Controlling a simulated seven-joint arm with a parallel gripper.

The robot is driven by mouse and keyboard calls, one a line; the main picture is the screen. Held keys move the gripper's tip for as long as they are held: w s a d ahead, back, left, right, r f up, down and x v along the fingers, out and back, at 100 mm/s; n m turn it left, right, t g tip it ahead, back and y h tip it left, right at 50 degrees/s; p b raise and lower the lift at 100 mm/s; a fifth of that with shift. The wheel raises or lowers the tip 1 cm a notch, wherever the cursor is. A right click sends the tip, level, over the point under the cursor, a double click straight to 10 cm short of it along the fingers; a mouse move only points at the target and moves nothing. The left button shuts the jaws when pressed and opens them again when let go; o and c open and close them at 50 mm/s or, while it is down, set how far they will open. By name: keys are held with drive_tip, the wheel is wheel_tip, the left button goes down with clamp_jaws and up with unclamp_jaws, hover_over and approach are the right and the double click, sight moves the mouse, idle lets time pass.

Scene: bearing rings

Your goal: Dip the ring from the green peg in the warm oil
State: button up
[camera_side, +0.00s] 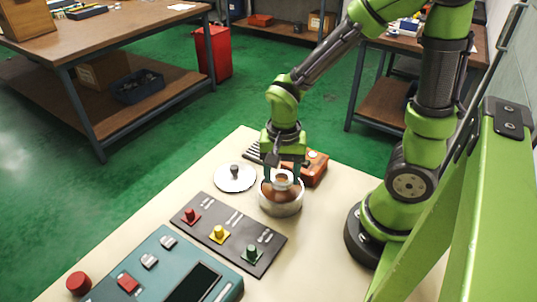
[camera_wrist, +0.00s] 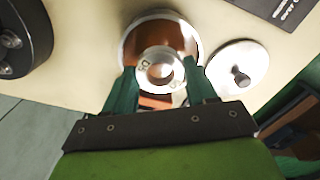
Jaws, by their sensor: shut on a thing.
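My gripper (camera_side: 283,172) points down over the metal pot (camera_side: 281,207) and is shut on a pale metal ring (camera_side: 283,180). In the wrist view the ring (camera_wrist: 147,66) sits flat between the two fingertips of my gripper (camera_wrist: 159,70). Its hole and some dark marks show. Reddish-brown oil (camera_wrist: 160,34) fills the pot around it. The ring is at or near the pot's mouth; I cannot tell whether it touches the oil. The green peg (camera_side: 252,252) on the dark board (camera_side: 208,239) carries no ring that I can see.
A round lid with a dark knob (camera_side: 235,178) lies left of the pot. An orange box (camera_side: 314,170) stands close behind it. A red peg (camera_side: 190,215) and a yellow peg (camera_side: 218,233) share the board. A teal control panel (camera_side: 160,266) is in front.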

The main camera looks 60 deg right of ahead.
sight(281, 199)
idle(0.7)
drive_tip(key=shift+f, duration=1.9)
drive_tip(key=shift+f, duration=0.8)
idle(0.4)
drive_tip(key=shift+r, duration=0.1)
idle(2.7)
drive_tip(key=shift+r, duration=3)
